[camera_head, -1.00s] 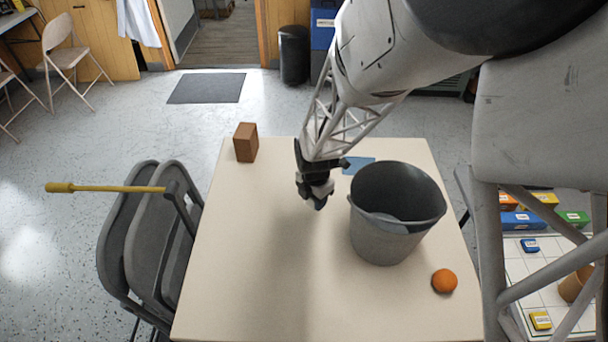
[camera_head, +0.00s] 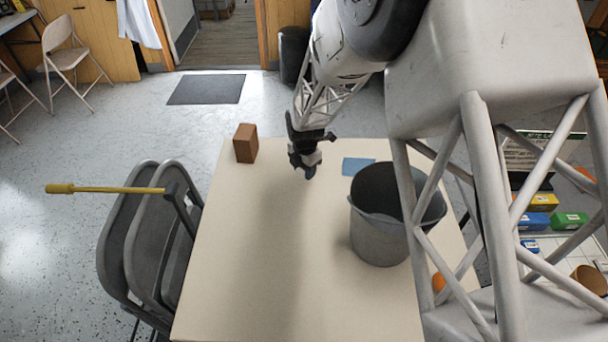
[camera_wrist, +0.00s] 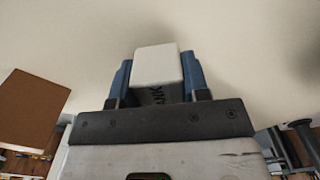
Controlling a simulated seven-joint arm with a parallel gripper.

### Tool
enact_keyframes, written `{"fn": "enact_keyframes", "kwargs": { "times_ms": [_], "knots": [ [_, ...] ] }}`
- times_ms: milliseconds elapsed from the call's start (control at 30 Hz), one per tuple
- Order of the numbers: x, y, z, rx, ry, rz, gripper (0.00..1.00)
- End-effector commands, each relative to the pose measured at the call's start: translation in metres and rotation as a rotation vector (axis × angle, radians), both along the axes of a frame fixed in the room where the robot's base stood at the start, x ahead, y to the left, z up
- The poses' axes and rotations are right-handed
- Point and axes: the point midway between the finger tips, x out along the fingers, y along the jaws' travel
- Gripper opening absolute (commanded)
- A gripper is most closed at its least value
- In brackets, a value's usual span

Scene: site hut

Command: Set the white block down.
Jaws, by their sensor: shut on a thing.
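The white block (camera_wrist: 156,64) is between the two blue-padded fingers of my gripper (camera_wrist: 157,80) in the wrist view. Dark lettering shows on its shaded side. In the head view my gripper (camera_head: 305,168) hangs over the far part of the cream table (camera_head: 250,260), shut on the block. There the block is a small pale patch (camera_head: 312,158), mostly hidden by the fingers. The gripper appears to be above the table; the exact height I cannot tell.
A brown block (camera_head: 245,143) stands at the table's far left; it also shows in the wrist view (camera_wrist: 30,108). A blue sheet (camera_head: 358,166) lies right of my gripper. A grey bucket (camera_head: 378,238) stands nearer, with an orange ball (camera_head: 438,282) partly hidden beside it. The left and front table is clear.

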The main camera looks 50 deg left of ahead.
Motion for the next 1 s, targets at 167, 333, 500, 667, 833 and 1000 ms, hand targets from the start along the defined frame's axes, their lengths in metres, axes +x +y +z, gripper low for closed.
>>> {"fn": "enact_keyframes", "kwargs": {
  "times_ms": [167,333,500,667,833,1000],
  "knots": [
    [0.005,0.007,-0.001,-0.001,0.001,0.000,0.17],
    [0.005,0.008,-0.001,-0.001,0.001,0.000,0.17],
    [0.005,0.008,-0.002,-0.001,0.001,0.000,0.17],
    [0.005,0.007,-0.010,-0.002,0.001,0.000,0.17],
    [0.005,0.007,-0.028,-0.003,0.002,0.000,0.17],
    [0.005,0.008,-0.036,-0.001,0.000,0.000,0.17]
  ]
}}
